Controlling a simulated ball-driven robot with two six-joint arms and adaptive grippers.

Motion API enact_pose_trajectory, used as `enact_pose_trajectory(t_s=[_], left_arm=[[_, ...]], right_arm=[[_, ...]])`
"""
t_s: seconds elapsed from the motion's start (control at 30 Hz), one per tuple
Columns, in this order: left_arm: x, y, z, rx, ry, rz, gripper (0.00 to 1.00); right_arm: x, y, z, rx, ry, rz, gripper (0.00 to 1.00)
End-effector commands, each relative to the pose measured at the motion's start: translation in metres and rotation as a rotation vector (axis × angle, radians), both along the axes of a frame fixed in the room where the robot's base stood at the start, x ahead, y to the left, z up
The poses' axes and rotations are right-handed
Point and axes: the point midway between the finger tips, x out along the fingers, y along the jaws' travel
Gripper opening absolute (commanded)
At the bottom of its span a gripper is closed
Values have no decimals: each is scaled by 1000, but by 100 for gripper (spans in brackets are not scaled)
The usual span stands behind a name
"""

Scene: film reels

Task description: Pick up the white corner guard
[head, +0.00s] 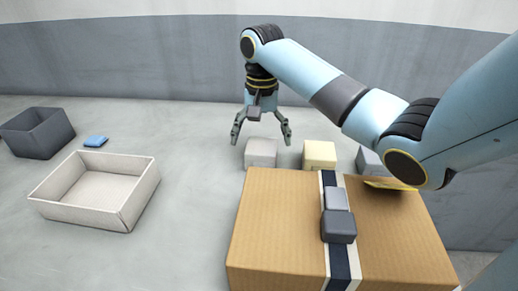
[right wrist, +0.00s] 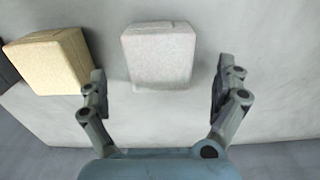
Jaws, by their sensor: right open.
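The white corner guard (head: 261,152) is a pale block on the grey surface, behind the cardboard box. In the right wrist view the white corner guard (right wrist: 159,54) lies between and just beyond the fingertips. My right gripper (head: 262,139) is open and empty, pointing down, with its fingers spread to either side of the guard in the picture. In the right wrist view my right gripper (right wrist: 160,80) shows a gap on both sides of the guard. The guard's lower front is partly hidden by the box. My left gripper is not in view.
A cream block (head: 320,155) stands right of the guard, and a grey block (head: 370,161) farther right. The large cardboard box (head: 275,225) with a striped band and dark blocks on top is in front. An empty pale tray (head: 82,214), dark bin (head: 38,138) and blue block (head: 95,141) are left.

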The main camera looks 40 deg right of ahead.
Motion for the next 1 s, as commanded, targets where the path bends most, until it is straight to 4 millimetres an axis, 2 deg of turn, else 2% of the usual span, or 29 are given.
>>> enact_pose_trajectory(t_s=[0.1,0.17,0.43,0.9,1.0], left_arm=[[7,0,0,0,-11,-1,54],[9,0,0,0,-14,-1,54],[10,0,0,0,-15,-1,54],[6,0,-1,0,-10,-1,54],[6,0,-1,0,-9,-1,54]], right_arm=[[-1,1,-19,0,3,-1,99],[-1,1,-24,0,1,-1,99],[-1,1,-28,-1,-1,0,99],[-1,0,-27,-1,0,0,39],[0,0,-27,-1,-1,0,39]])
